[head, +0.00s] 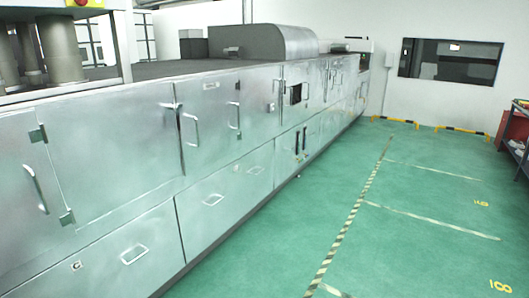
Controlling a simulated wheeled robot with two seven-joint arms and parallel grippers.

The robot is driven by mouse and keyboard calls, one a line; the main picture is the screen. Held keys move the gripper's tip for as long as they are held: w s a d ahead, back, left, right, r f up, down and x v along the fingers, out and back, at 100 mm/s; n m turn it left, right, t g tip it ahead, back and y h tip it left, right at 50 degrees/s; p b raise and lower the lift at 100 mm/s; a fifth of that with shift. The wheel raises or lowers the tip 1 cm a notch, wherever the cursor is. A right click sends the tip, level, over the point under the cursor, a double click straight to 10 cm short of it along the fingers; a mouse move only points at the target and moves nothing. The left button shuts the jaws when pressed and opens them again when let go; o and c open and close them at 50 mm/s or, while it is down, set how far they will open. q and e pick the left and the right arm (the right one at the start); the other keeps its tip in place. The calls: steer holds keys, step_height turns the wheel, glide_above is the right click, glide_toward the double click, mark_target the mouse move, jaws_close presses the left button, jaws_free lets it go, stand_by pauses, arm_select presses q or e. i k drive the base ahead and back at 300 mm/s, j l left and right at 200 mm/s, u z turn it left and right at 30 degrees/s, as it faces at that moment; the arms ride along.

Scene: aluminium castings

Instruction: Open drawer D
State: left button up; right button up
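A long silvery metal machine (110,150) runs from the near left into the distance, with several doors and drawer fronts in its side. The nearest lower drawer front (100,272) has a rectangular handle (133,254). Another lower drawer front (222,225) further along has a similar handle (212,200). They look shut. Upper doors carry bar handles, such as a near door handle (35,189) and another further along (190,130). Neither of my grippers shows in the head view.
The green floor (300,230) right of the machine is clear, with a striped line (345,222) and yellow numbers. A dark shelf (516,145) with red items stands at the right edge. Low yellow-black barriers (395,121) stand by the far wall below a dark window (450,62).

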mark_target(206, 209)
steer(key=i+l, duration=0.1)
steer(key=i, duration=2.4)
